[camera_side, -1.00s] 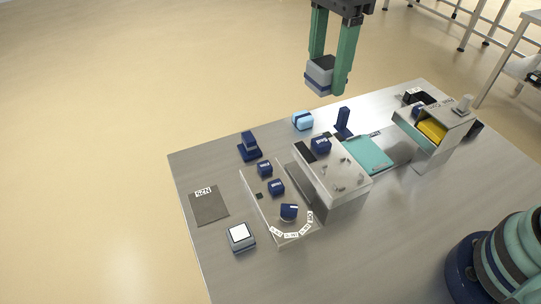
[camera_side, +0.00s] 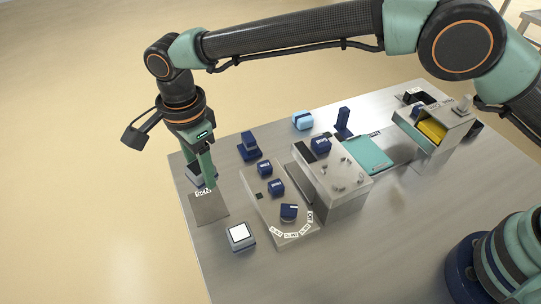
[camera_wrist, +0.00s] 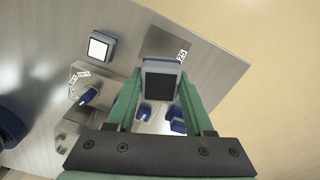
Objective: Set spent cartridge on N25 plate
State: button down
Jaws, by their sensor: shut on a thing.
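My gripper (camera_side: 203,182) is shut on the spent cartridge (camera_side: 194,177), a grey block with a blue band. In the wrist view the cartridge (camera_wrist: 161,82) sits between the two green fingers, its dark square face toward the camera. The N25 plate (camera_side: 209,210) is a flat dark grey square at the table's left end, its label partly beside the fingers. The cartridge is at the plate's far edge in the side view; I cannot tell whether it touches anything below. In the wrist view the plate (camera_wrist: 165,43) shows partly behind the cartridge.
A white-topped grey block (camera_side: 240,236) stands near the plate. A pale panel (camera_side: 262,212) with several blue knobs lies to its right, beside a grey box (camera_side: 345,200). A blue stand (camera_side: 249,149) is behind. The table left of the panel is otherwise clear.

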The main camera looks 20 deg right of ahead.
aim_at(209, 207)
jog(key=shift+a+f, duration=0.3)
jog(key=shift+f, duration=3.95)
jog(key=shift+f, duration=0.2)
jog(key=shift+c, duration=1)
grip_release()
jog(key=shift+r, duration=4)
